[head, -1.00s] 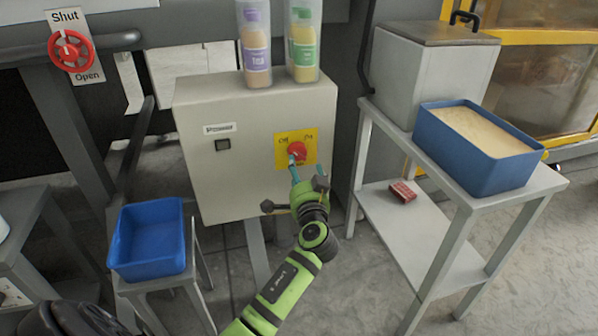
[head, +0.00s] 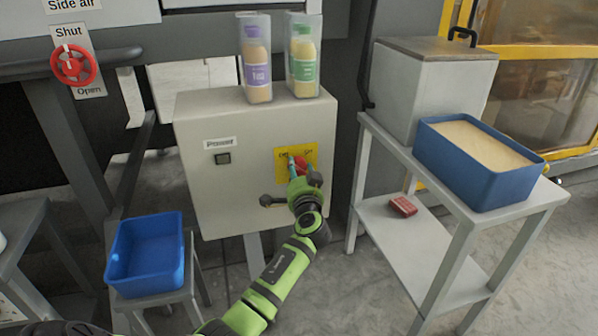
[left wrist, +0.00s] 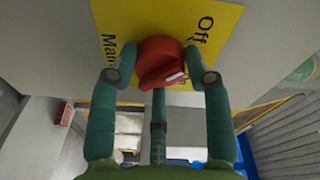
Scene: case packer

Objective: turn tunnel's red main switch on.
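The tunnel's red main switch (head: 301,165) is a round knob on a yellow plate (head: 281,158) on the front of the grey box. My left gripper (head: 298,168) is at the knob and partly covers it. My right gripper is not in view.
Two bottles in clear holders (head: 257,58) stand on the grey box (head: 235,195). A small dark Power button (head: 222,158) is at its left. A blue bin (head: 146,252) stands low at left. A blue tray (head: 478,186) of pale contents is on the right-hand table. A red valve wheel (head: 73,66) hangs upper left.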

